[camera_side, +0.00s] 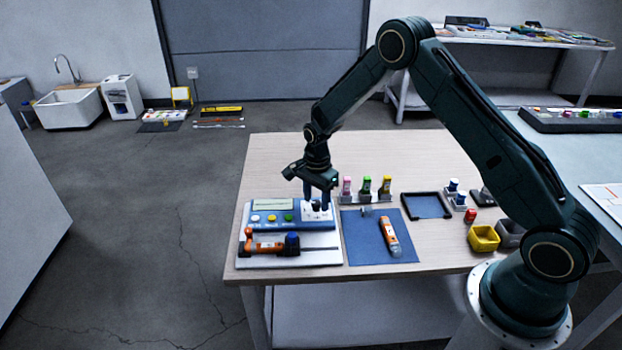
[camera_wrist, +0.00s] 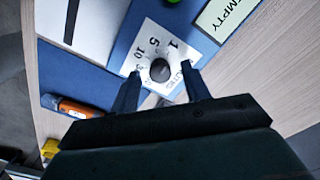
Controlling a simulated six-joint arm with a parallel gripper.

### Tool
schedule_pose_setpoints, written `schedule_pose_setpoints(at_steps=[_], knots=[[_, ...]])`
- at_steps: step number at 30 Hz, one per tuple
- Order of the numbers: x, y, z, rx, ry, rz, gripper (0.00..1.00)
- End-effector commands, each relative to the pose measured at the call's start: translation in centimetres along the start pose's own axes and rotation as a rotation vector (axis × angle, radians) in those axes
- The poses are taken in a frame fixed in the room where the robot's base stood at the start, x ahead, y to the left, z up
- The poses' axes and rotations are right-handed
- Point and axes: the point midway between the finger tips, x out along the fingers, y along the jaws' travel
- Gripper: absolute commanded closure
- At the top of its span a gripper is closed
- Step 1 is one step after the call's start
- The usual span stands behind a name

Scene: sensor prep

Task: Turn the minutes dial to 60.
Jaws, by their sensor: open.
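The minutes dial (camera_wrist: 161,70) is a small dark round knob on a white plate (camera_wrist: 150,42) in the wrist view. The plate is printed with 1, 5, 10 and further marks partly hidden by my fingers. I cannot tell which mark the knob points at. My gripper (camera_wrist: 160,74) is open, with one finger on each side of the knob; I cannot tell whether they touch it. In the side view my gripper (camera_side: 318,204) points down over the right end of the blue control panel (camera_side: 262,228), and its fingers mostly hide the dial.
The panel has a display (camera_wrist: 228,17) reading EMPTY and coloured buttons (camera_side: 271,218). An orange-and-black device (camera_side: 268,248) sits in front. Right of it are a blue mat (camera_side: 362,242) with an orange tool (camera_side: 390,236), a rack of coloured bottles (camera_side: 367,192), a black tray (camera_side: 428,206) and a yellow bin (camera_side: 484,238).

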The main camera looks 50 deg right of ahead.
Motion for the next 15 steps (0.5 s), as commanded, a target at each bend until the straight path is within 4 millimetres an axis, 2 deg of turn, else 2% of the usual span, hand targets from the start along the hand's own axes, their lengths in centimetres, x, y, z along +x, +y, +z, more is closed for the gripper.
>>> schedule_pose_setpoints(at_steps=[1, 7, 15], knots=[[-0.01, 0.0, 0.0, 0.0, 0.0, 0.0, 0.57], [-0.02, 0.01, 0.0, 0.0, 0.0, 0.0, 0.96], [-0.03, 0.01, 0.0, -0.012, 0.0, 0.001, 0.98]])
